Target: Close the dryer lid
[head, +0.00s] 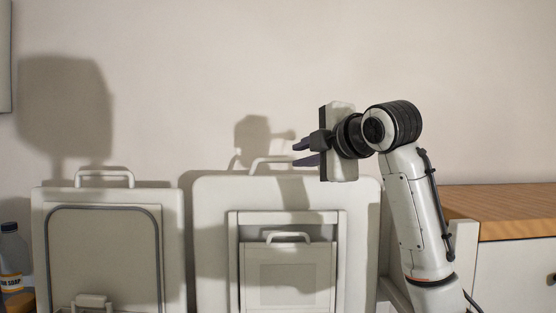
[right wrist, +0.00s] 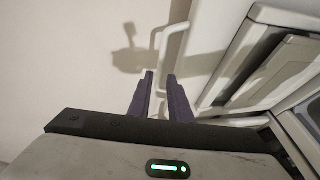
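Two white lids stand upright, side by side, against the wall. The right lid (head: 212,225) has a framed inner panel, and a bar handle (head: 272,161) on its top edge. I take it for the dryer lid, though no label shows. My right gripper (head: 306,152) is at the upper right of that handle, its fingers pointing left, apart and empty. My left gripper is not in view.
The left lid (head: 172,235) also stands open, with a grey seal and a top handle (head: 104,176). A soap bottle (head: 12,250) stands at the far left. A wood-topped cabinet (head: 510,205) is at the right. The wall behind is close; the air above the lids is free.

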